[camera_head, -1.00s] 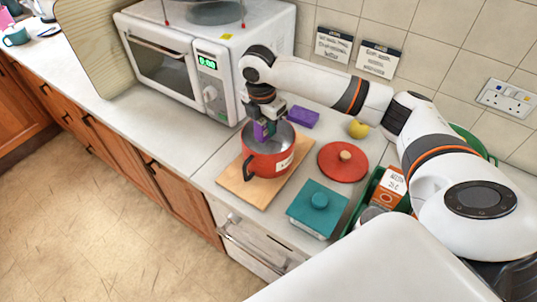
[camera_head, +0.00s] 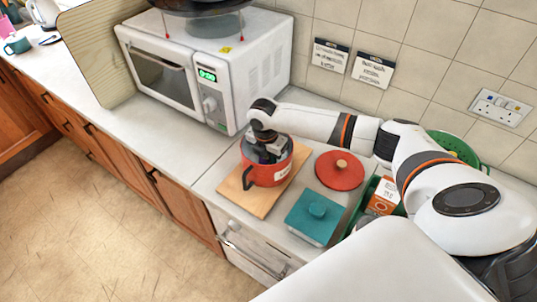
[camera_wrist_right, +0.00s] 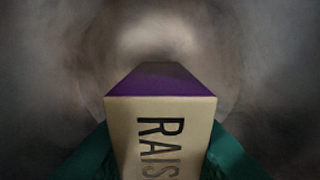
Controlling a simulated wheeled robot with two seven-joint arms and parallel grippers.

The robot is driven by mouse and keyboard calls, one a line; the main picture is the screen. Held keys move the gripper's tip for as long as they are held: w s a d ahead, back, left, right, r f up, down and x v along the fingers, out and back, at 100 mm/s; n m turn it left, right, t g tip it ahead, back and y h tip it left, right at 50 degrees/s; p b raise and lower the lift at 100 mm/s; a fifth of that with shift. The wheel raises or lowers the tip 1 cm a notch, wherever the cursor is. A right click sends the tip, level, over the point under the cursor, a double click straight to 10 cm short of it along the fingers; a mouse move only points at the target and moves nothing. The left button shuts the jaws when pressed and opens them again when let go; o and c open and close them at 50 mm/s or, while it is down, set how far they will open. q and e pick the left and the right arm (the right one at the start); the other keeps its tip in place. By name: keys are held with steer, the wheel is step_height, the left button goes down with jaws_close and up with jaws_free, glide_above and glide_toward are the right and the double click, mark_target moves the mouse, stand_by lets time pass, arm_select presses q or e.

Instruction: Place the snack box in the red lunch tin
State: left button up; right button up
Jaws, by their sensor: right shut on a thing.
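The red lunch tin (camera_head: 264,176), a round pot-like tin with a dark handle and a pale label, stands upright on a wooden board. My right gripper (camera_head: 266,153) reaches down into its mouth from above. In the right wrist view, the snack box (camera_wrist_right: 160,125), cream with a purple side and the letters "RAIS", is clamped between green fingers. Round grey metal walls surround it there, so it is inside the tin. The tin's wall hides the box in the head view. I cannot tell whether the box touches the bottom. My left gripper is out of view.
The wooden board (camera_head: 232,190) lies near the counter's front edge. A red lid (camera_head: 339,169) and a teal lidded box (camera_head: 314,218) lie to the right. An orange carton (camera_head: 383,201) stands beyond them. A white microwave (camera_head: 245,85) stands behind left. The counter left of the board is clear.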

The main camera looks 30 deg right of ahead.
steer(key=shift+f, duration=0.1)
steer(key=o, duration=1.1)
steer(key=shift+c, duration=0.2)
steer(key=r, duration=0.4)
steer(key=a+r+b, duration=0.1)
steer(key=r, duration=0.3)
steer(key=r+b, duration=0.1)
steer(key=r, duration=0.3)
steer(key=shift+s+a+r, duration=0.1)
steer(key=shift+s+a, duration=0.1)
steer(key=shift+s, duration=0.1)
